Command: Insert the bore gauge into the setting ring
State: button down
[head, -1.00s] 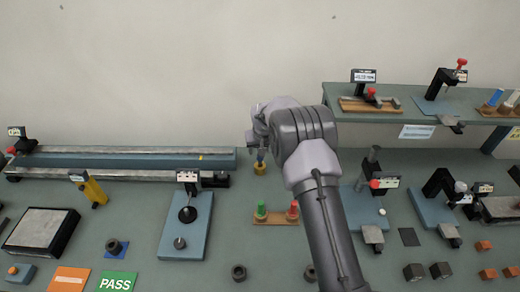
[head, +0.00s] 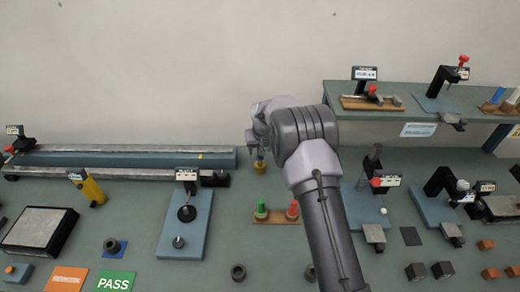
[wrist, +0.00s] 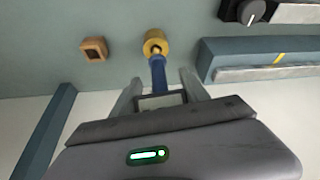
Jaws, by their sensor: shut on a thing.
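My gripper (wrist: 160,92) points down over the bench near the wall and is shut on the blue handle of the bore gauge (wrist: 158,74). In the head view my gripper (head: 259,147) is partly covered by my arm. A yellow brass ring (wrist: 155,36), which I take as the setting ring, is at the gauge's far end. In the wrist view a thin tip lies over the ring's dark opening; I cannot tell how deep it is. In the head view the ring (head: 260,168) stands on the bench directly below the blue handle.
A square wooden block with a recess (wrist: 94,49) stands beside the ring. A long rail fixture (head: 120,160) lies to the left. A wooden stand (head: 275,219) with green and red plugs is in front. A raised shelf (head: 400,112) is at right.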

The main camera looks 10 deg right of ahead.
aim_at(260, 158)
jog(key=shift+f+b, duration=1.55)
jog(key=shift+f, duration=0.15)
dwell(1.7)
dwell(0.9)
jog(key=shift+c, duration=2.4)
grip_release()
jog(key=s+r+m+b, duration=0.1)
jog(key=s+r, duration=0.6)
jog(key=r, duration=0.3)
jog(key=s+r, duration=0.6)
jog(key=r, duration=0.5)
jog(key=s+a+r+m+y+b, duration=0.1)
jog(key=s+b, duration=0.2)
jog(key=s, duration=0.5)
jog(key=s+a+r+m+b, duration=0.1)
jog(key=s+r+b, duration=0.1)
jog(key=s, duration=0.5)
jog(key=s+a+f+b, duration=0.1)
jog(key=s+f+b, duration=0.1)
jog(key=s, duration=0.7)
jog(key=s+a+f+m+t+y+b, duration=0.1)
jog(key=s+f, duration=0.3)
jog(key=s, duration=0.5)
jog(key=shift+f+b, duration=0.35)
jog(key=shift+b, duration=0.45)
